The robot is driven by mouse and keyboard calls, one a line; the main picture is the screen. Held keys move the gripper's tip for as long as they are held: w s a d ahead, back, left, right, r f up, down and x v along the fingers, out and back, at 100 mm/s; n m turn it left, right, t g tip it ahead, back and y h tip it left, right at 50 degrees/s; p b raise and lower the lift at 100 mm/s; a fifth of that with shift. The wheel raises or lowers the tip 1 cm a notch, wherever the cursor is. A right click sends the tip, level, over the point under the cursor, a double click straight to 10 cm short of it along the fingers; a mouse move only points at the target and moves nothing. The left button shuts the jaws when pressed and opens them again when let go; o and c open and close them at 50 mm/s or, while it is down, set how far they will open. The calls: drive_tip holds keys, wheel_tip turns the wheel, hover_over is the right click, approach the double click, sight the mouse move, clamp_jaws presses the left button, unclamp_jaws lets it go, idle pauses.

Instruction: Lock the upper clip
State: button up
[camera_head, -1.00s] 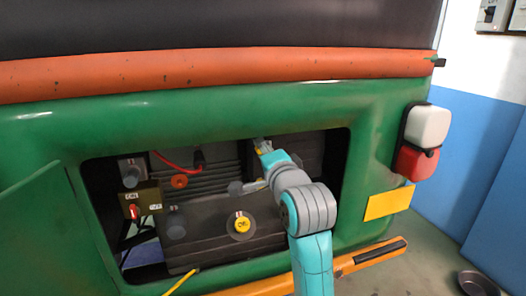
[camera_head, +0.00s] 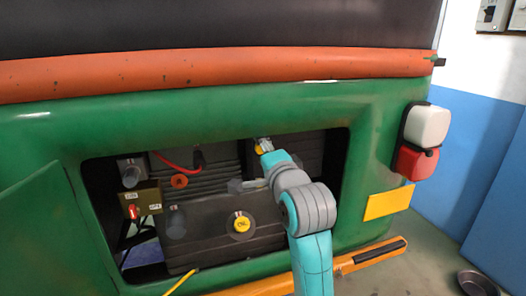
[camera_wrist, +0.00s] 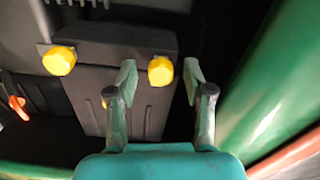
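In the wrist view, a dark box (camera_wrist: 120,38) has a yellow-ended clip (camera_wrist: 60,60) at its left and another yellow-ended clip (camera_wrist: 160,70) at its right. A small third yellow part (camera_wrist: 104,102) is partly hidden by my left finger. The views do not make clear which is the upper clip. My gripper (camera_wrist: 160,66) is open, its two pale green fingers on either side of the right yellow end, with gaps visible.
The green body panel (camera_head: 220,112) frames the bay closely; its edge is right of my gripper in the wrist view (camera_wrist: 265,95). A dark tank with a yellow cap (camera_head: 242,225) lies below. An open green door (camera_head: 45,235) hangs at left. An orange bumper (camera_head: 370,257) is below.

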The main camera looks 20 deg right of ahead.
drive_tip(key=shift+s, duration=0.15)
drive_tip(key=s, duration=1.1)
drive_tip(key=shift+s, duration=0.35)
drive_tip(key=s+f+n+g, duration=0.1)
drive_tip(key=s+f+n, duration=0.4)
drive_tip(key=f, duration=0.9)
drive_tip(key=s+f+n+g, duration=0.1)
drive_tip(key=s+f+n, duration=0.2)
drive_tip(key=s+f, duration=0.7)
drive_tip(key=s+f+n, duration=0.4)
drive_tip(key=s+f, duration=0.2)
drive_tip(key=s, duration=0.7)
drive_tip(key=s+f+n+g, duration=0.1)
drive_tip(key=s+f+n, duration=0.3)
drive_tip(key=s, duration=1)
wheel_tip(320, 180, down, 2)
drive_tip(key=shift+f, duration=0.2)
